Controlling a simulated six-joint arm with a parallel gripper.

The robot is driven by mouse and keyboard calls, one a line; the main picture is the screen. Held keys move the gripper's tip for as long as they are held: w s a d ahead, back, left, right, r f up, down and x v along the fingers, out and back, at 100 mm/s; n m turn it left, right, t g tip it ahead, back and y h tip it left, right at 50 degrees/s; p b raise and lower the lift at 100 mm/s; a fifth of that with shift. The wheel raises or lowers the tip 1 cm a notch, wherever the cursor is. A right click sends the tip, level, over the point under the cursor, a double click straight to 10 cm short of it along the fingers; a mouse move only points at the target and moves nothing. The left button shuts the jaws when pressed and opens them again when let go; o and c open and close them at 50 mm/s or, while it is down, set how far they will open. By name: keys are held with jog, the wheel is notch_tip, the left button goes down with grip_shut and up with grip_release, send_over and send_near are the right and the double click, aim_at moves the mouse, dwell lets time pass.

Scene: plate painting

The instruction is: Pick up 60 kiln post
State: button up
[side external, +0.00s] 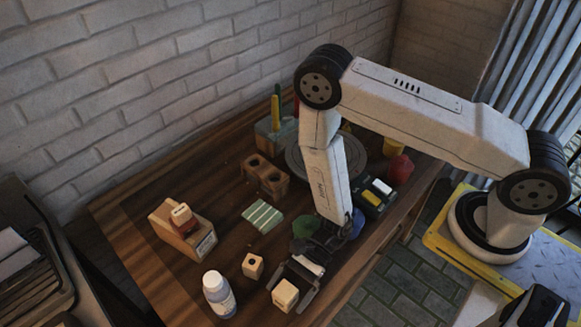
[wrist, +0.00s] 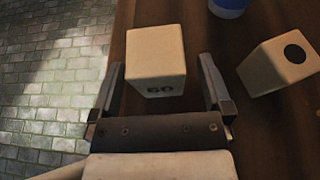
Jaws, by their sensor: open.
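The 60 kiln post (wrist: 155,55) is a cream block with "60" on its near face. In the wrist view it stands on the brown table just beyond and between my open fingers. My gripper (wrist: 165,88) is open and nothing is in it. In the side external view the post (side external: 285,294) is near the table's front edge, and my gripper (side external: 295,283) is low over the table close beside it. I cannot tell the exact height of the fingers.
A second cream block with a dark round spot (wrist: 282,65) stands to the right in the wrist view. A white bottle with a blue label (side external: 218,294) stands nearby. A green striped pad (side external: 262,216) and a wooden box (side external: 183,231) lie farther back. The table edge is close by.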

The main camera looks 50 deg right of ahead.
jog(key=shift+a+f, duration=0.25)
jog(key=shift+a, duration=0.35)
grip_shut()
